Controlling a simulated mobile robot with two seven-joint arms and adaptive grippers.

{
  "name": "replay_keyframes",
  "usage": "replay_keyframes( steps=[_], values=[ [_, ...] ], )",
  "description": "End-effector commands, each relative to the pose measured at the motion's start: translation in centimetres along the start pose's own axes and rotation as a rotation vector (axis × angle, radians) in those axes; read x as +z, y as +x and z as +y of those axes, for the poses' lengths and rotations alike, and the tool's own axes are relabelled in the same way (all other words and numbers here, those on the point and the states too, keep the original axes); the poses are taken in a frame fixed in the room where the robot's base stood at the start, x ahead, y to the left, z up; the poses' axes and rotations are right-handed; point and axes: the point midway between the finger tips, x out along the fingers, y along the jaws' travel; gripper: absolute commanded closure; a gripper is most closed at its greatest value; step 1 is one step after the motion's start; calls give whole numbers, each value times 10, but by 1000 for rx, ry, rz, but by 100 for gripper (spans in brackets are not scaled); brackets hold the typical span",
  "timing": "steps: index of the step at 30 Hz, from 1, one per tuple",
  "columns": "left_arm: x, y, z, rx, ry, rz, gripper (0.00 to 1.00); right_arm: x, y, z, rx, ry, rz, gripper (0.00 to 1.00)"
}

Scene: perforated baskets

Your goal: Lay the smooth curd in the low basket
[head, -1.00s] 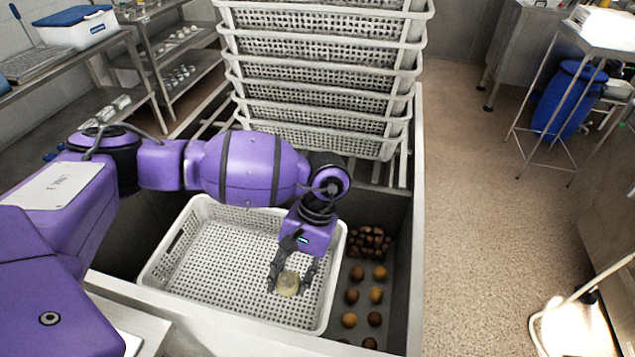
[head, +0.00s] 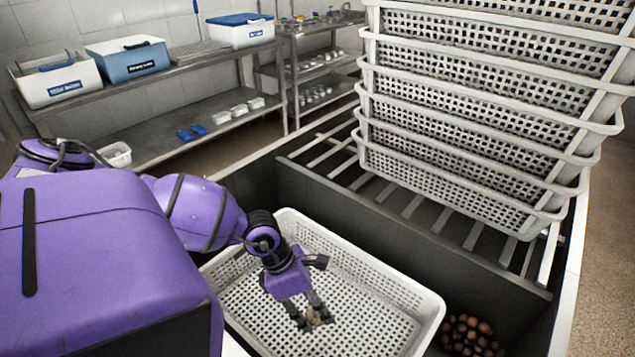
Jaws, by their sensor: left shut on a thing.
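The low basket (head: 424,299) is a white perforated basket, standing alone in the dark trough at the lower middle of the head view. My left gripper (head: 310,318) points down inside the basket's outline, shut on the curd (head: 319,318). The curd is a small pale, brownish lump, mostly hidden by the fingers. I cannot tell whether it touches the basket floor. The rest of the basket floor that shows is empty. My right gripper is not in view.
A tall stack of white perforated baskets (head: 455,188) stands on a slatted rack (head: 415,215) at the right. Several brown round things (head: 470,336) lie in the trough beside the low basket. Shelves with lidded boxes (head: 127,58) line the back wall.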

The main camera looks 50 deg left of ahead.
Motion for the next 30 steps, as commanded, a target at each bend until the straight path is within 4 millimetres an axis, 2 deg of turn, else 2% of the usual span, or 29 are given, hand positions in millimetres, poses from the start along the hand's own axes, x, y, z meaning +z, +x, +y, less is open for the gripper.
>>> replay_keyframes(
  steps=[3,9,18,23,30],
  values=[
    [-3,-3,12,45,-108,-20,91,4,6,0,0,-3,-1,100],
    [-2,-4,21,78,-190,-40,91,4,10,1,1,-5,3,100],
    [-19,41,31,80,-198,-43,91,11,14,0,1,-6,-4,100],
    [-24,51,34,81,-197,-41,91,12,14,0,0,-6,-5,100],
    [-36,80,39,80,-198,-41,91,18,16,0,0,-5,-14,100]
  ],
)
